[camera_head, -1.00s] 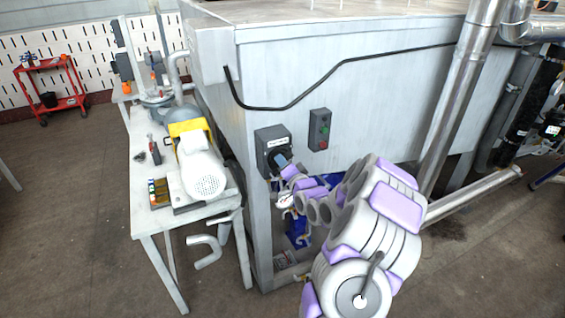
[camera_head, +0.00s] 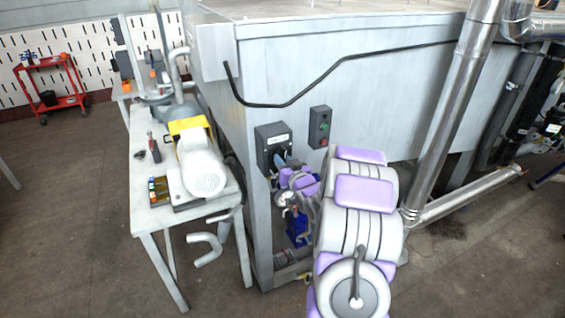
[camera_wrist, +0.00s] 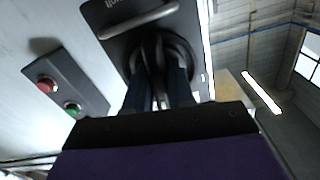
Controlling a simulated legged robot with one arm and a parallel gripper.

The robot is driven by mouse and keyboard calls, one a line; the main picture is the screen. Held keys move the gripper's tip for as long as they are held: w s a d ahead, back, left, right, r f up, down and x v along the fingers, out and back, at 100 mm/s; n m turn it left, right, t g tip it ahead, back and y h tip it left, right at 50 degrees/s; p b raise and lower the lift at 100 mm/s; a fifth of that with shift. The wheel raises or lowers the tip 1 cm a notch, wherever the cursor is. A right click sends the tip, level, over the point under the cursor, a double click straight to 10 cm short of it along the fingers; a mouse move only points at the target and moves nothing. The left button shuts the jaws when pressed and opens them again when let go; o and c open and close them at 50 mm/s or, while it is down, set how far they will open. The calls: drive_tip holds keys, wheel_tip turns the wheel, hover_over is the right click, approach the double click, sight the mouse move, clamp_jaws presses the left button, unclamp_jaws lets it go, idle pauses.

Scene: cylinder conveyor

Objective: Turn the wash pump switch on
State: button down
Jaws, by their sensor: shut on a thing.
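The wash pump switch (camera_head: 273,142) is a dark grey box with a pale label, mounted on the corner post of the large white machine. In the wrist view the switch box (camera_wrist: 110,22) fills the upper middle, with a round dark knob on its face. My gripper (camera_wrist: 158,85) is at the knob, its two dark fingers on either side of it, shut on the knob. In the head view my gripper (camera_head: 283,160) reaches the lower part of the box, and my arm hides some of it. The knob's exact angle is hard to read.
A grey button box with red and green buttons (camera_head: 319,127) is close to the right of the switch; it also shows in the wrist view (camera_wrist: 66,92). A white table (camera_head: 160,219) with a pump motor (camera_head: 200,165) stands left. A metal pipe (camera_head: 447,110) stands right.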

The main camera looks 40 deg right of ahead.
drive_tip(key=shift+f+n, duration=0.15)
drive_tip(key=shift+n, duration=0.65)
drive_tip(key=c, duration=1.1)
unclamp_jaws()
drive_tip(key=shift+d, duration=0.15)
drive_tip(key=shift+o, duration=0.2)
